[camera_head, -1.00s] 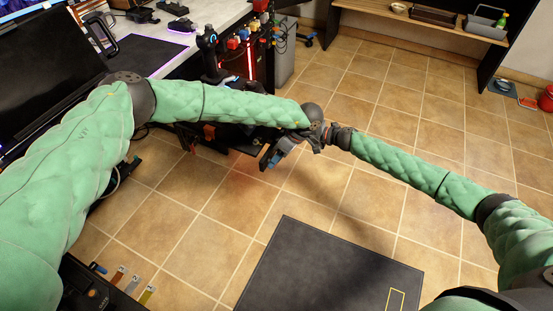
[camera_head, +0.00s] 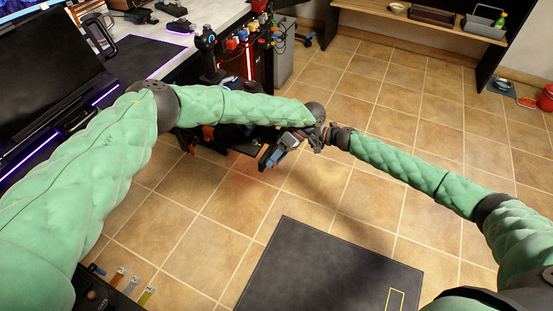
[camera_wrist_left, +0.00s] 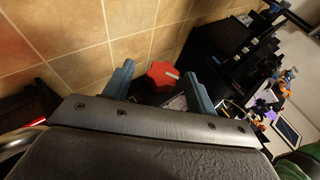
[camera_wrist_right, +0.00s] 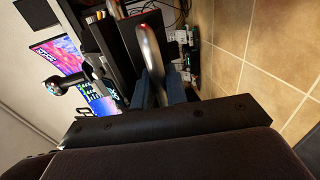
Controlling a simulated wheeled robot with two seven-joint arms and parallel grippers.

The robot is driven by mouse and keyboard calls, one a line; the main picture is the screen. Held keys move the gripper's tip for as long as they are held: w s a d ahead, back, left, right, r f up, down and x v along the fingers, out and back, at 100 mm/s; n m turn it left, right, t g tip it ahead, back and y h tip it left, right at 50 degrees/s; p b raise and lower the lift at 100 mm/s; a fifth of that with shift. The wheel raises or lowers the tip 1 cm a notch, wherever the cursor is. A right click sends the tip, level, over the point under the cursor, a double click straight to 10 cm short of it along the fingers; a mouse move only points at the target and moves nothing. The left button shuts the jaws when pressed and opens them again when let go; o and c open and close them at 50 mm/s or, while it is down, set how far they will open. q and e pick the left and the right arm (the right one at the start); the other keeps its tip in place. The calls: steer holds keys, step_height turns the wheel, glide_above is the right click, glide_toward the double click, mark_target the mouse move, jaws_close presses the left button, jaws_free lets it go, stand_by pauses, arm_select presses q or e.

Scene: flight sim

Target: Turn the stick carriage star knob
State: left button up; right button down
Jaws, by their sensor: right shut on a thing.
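A red star knob (camera_wrist_left: 162,75) with a pale stripe shows in the left wrist view. My left gripper (camera_wrist_left: 159,88) is open, with its blue fingers on either side of the knob; I see no finger touching it. In the head view my left gripper (camera_head: 268,158) points down and left beside the dark rig, and the knob is hidden there. My right gripper (camera_wrist_right: 156,90) is shut on a smooth grey metal bar (camera_wrist_right: 150,45) in the right wrist view. In the head view the right gripper is mostly hidden near the left wrist.
A desk with a black joystick (camera_head: 207,50) stands at the upper left, beside a dark screen (camera_head: 45,85). My two arms meet closely near the middle of the head view.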

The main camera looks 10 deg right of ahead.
arm_select(q)
steer(key=v, duration=1.2)
steer(key=shift+w, duration=0.1)
